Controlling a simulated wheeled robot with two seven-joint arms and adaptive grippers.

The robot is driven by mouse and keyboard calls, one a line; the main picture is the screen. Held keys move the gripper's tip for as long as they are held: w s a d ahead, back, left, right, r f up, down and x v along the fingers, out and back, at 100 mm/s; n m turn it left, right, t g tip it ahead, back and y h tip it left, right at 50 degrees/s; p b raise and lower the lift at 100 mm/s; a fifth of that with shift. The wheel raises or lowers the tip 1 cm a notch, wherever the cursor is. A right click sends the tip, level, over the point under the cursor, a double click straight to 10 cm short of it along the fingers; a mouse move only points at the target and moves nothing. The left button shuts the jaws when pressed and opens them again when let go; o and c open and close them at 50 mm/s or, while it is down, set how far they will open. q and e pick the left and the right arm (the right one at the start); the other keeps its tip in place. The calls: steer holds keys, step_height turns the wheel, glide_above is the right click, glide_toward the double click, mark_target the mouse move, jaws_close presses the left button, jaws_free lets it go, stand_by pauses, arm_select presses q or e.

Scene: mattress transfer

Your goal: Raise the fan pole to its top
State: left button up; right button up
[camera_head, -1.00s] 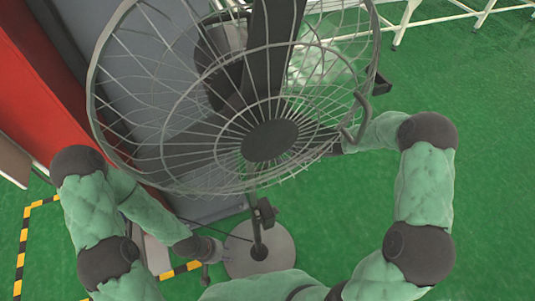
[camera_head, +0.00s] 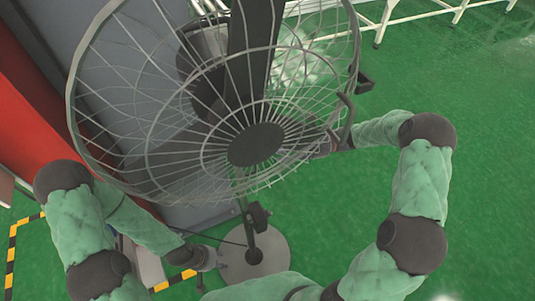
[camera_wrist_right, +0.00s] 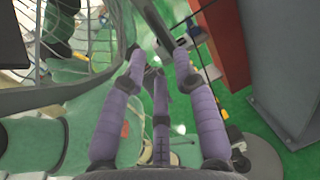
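The fan's round wire cage (camera_head: 255,145) fills the upper middle of the head view. A dark upright part shows through it. The pole (camera_head: 247,225) runs below the cage to a round grey base (camera_head: 262,262), with a dark knob or clamp (camera_head: 258,215) on it. My left gripper (camera_head: 210,258) is low, just left of the pole near the base; its fingers are too small to read. My right gripper (camera_head: 328,143) is at the cage's right edge, partly behind the wires. In the wrist view its purple fingers (camera_wrist_right: 159,62) are spread, with the cage rim (camera_wrist_right: 60,97) beside the left one.
A grey panel (camera_head: 140,60) and a red one (camera_head: 25,140) stand at the left. Yellow-black tape (camera_head: 12,250) marks the floor there. A white frame (camera_head: 420,22) is at the back. The green floor (camera_head: 490,150) is clear at the right.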

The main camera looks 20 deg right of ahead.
steer(key=shift+d, duration=1.65)
arm_select(q)
steer(key=shift+s, duration=0.1)
arm_select(e)
steer(key=shift+s, duration=0.15)
